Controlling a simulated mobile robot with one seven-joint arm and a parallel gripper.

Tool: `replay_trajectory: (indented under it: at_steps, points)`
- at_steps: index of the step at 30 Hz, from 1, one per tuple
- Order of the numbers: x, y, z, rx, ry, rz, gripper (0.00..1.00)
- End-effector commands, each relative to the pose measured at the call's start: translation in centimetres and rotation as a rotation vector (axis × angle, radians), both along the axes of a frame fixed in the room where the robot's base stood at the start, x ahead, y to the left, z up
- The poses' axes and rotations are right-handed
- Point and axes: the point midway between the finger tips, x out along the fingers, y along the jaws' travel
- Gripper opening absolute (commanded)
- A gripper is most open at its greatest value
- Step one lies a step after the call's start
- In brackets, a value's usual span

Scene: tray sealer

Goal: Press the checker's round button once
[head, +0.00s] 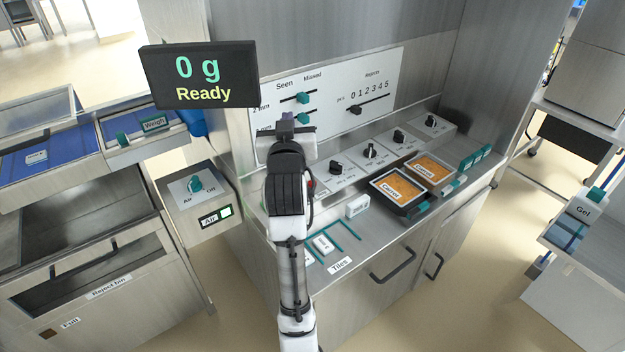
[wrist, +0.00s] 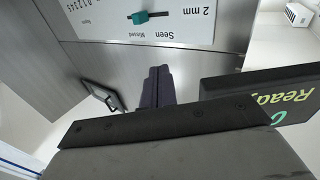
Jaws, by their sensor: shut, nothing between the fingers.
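My gripper (head: 287,117) is shut and empty, raised in front of the white slider panel (head: 380,75) in the head view. Its closed dark fingers (wrist: 157,73) point toward the wall below the panel in the wrist view, where the panel is upside down. I cannot clearly make out a round button in either view. A dark display (head: 200,97) reading "0 g" and "Ready" stands left of my gripper; part of it shows in the wrist view (wrist: 270,95). My arm hides part of the counter and panel.
A box with an "Air" dial (head: 194,184) set near "Off" stands left of my arm. Two orange-filled trays (head: 385,203) and several black knobs (head: 370,150) are on the counter. A reject bin (head: 110,288) is at lower left. Open floor (head: 500,250) lies right.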

Motion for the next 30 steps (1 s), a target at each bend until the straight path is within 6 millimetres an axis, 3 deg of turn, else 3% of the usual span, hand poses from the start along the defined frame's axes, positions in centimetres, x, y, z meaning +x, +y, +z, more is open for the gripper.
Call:
replay_trajectory:
  at_steps: [1,6,10,13,18,30]
  points:
    - [2.2,-0.5,-1.0,-0.030,0.056,-0.044,0.00]
    - [8.7,-4.0,-5.8,-0.146,0.312,-0.234,0.00]
    - [11.9,-5.5,-10.0,-0.234,0.558,-0.351,0.00]
    - [13.0,-5.6,-12.8,-0.293,0.728,-0.404,0.00]
    - [13.2,-4.8,-15.4,-0.360,0.899,-0.439,0.00]
    - [13.1,-4.4,-16.3,-0.389,0.963,-0.448,0.00]
